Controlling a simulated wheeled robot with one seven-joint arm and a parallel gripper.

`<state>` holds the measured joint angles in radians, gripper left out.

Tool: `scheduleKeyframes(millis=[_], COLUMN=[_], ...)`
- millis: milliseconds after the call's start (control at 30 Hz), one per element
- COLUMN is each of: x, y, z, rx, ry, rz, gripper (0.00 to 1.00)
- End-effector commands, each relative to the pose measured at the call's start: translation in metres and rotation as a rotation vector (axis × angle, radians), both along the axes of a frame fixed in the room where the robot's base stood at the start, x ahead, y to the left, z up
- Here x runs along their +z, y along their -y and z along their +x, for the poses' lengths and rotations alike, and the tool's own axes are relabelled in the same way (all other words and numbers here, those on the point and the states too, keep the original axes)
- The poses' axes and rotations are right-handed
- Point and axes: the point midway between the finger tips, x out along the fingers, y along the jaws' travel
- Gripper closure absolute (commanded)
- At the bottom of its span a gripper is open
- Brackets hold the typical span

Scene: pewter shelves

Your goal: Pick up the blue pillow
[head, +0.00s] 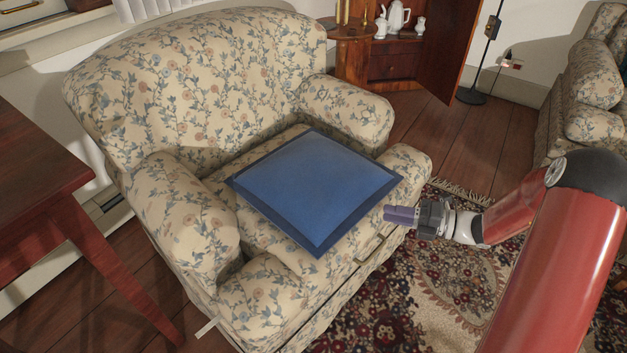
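The blue pillow (315,185) lies flat on the seat of the floral armchair (190,80). It is square, with a darker blue border, and one corner points toward the front of the chair. My gripper (388,213) is just right of the pillow, near its right front edge, and points left toward it. The fingers look purple-grey and show side-on as one short block. I cannot tell whether they are open or shut, or whether they touch the pillow. The pillow rests on the seat and nothing covers it.
The chair's arms (345,108) stand on both sides of the seat. A red wooden table (40,190) is at the left. A wooden cabinet (390,68) with white pots is behind. A patterned rug (450,290) covers the floor at right. Another floral seat (590,95) is at far right.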

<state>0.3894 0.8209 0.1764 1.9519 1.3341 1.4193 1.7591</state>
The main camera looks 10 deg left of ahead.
Motion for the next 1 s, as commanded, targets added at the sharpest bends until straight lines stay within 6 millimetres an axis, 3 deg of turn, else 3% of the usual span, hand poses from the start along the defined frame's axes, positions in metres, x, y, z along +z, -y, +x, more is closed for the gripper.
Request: scheduleKeyframes(millis=[100,233,733,1000], x=[-0.018,-0.024,-0.025,-0.025], y=[0.007,0.006,-0.057,-0.067], z=[0.014,0.020,0.034,0.037], rx=[-0.076,-0.107,-0.106,-0.109], ry=[-0.130,-0.187,-0.191,-0.190], rz=[0.091,0.132,0.133,0.132], gripper=[0.74,0.74,0.74,0.74])
